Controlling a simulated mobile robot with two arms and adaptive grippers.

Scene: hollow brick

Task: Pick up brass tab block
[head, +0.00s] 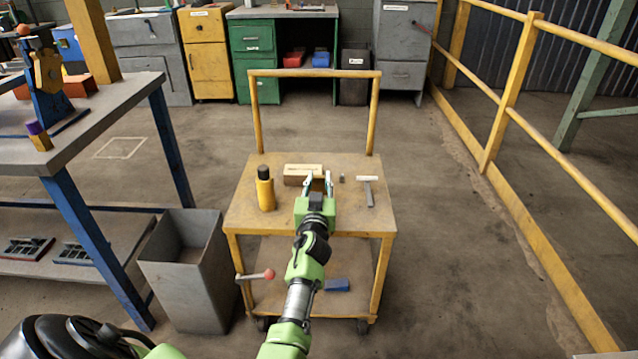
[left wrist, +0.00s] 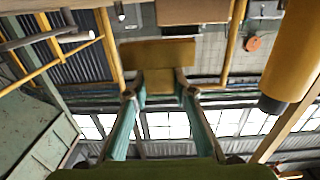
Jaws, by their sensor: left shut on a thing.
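My left gripper (head: 318,183) reaches over the top of the yellow cart (head: 240,215). In the left wrist view its two teal fingers (left wrist: 161,93) are closed on the narrow tab of the brass tab block (left wrist: 158,54). The block's wide part lies beyond the fingertips. In the head view the block is mostly hidden by the gripper, and I cannot tell whether it touches the cart top. My right gripper is not in view.
A pale-topped brown brick (head: 300,170) lies just beyond the gripper. A yellow bottle (head: 265,190) with a black cap stands left. A small grey piece (head: 341,178) and a T-shaped tool (head: 369,191) lie right. A grey bin (head: 185,265) stands beside the cart.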

